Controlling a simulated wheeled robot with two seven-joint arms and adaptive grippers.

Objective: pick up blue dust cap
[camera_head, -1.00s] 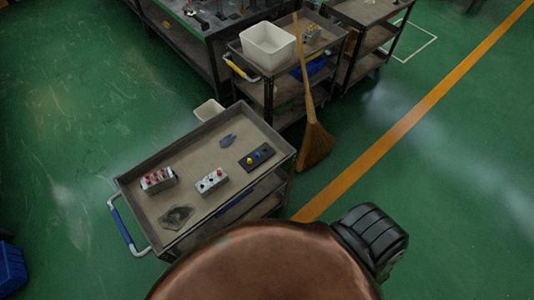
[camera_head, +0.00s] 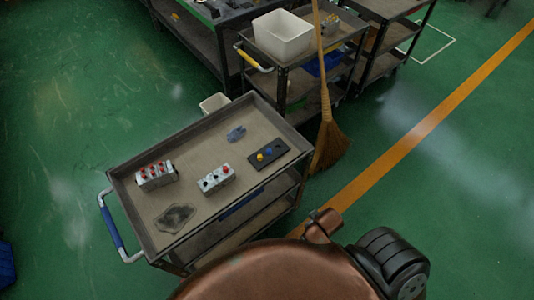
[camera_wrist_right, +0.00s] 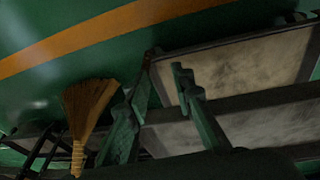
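The blue dust cap (camera_head: 268,150) sits on a small black plate (camera_head: 281,152) near the right end of the cart top, beside a yellow cap (camera_head: 260,156). A silver valve block (camera_head: 216,178) with dark ports and red on it stands to the left of the plate. Another block (camera_head: 156,175) with several red caps stands further left. My right gripper (camera_wrist_right: 163,62) shows in the right wrist view with its two fingers apart and nothing between them, by the edge of a cart. The caps do not show in that view. My left gripper is not in view.
The cart's raised rim (camera_head: 140,158) surrounds its top, with a blue handle (camera_head: 111,228) at left. A dark patch (camera_head: 174,217) and a bluish item (camera_head: 236,133) lie on it. A broom (camera_head: 328,140) leans against a rear cart holding a white bin (camera_head: 283,34).

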